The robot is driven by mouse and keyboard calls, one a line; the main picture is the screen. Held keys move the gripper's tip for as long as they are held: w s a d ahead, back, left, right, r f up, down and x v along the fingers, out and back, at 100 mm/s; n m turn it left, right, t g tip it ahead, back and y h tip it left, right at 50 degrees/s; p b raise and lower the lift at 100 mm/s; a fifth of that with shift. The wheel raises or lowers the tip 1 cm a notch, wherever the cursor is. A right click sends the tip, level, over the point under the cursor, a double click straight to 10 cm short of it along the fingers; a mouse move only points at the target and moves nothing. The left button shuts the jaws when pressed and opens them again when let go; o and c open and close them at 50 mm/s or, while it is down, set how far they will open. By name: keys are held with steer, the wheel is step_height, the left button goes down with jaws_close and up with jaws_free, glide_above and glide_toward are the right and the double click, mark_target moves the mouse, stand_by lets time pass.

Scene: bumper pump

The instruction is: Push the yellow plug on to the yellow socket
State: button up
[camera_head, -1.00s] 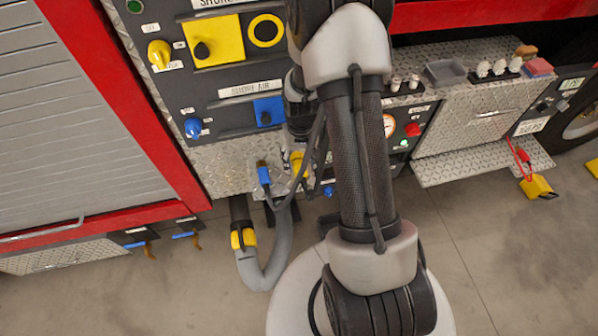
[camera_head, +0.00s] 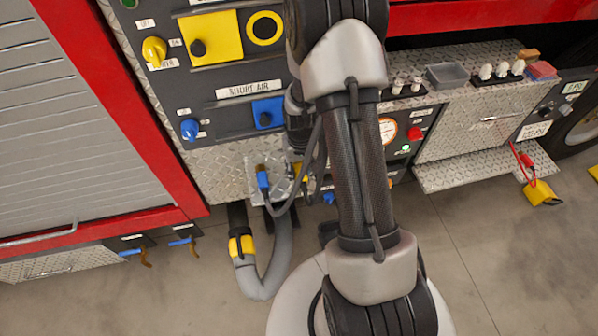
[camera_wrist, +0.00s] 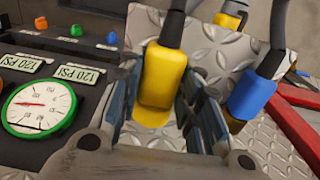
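The yellow plug (camera_wrist: 163,76) sits upright between my gripper's fingers in the wrist view, with its dark cable at the top. My gripper (camera_wrist: 160,92) has one finger on each side of it, apparently open; contact is unclear. In the head view the plug (camera_head: 300,172) is mostly hidden behind my arm, at the diamond-plate shelf. The yellow socket (camera_head: 220,40), a yellow square with a dark round piece, is on the dark panel, up and left of the plug.
A blue plug (camera_wrist: 250,97) stands close beside the right finger; it also shows in the head view (camera_head: 263,180). A blue socket (camera_head: 267,112) lies below the yellow one. A pressure gauge (camera_wrist: 38,106) is left in the wrist view. A grey hose (camera_head: 272,270) hangs below the shelf.

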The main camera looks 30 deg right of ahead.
mark_target(299, 170)
steer(key=c, duration=0.4)
steer(key=shift+r+p, duration=2.15)
steer(key=shift+r, duration=0.9)
steer(key=shift+c, duration=0.2)
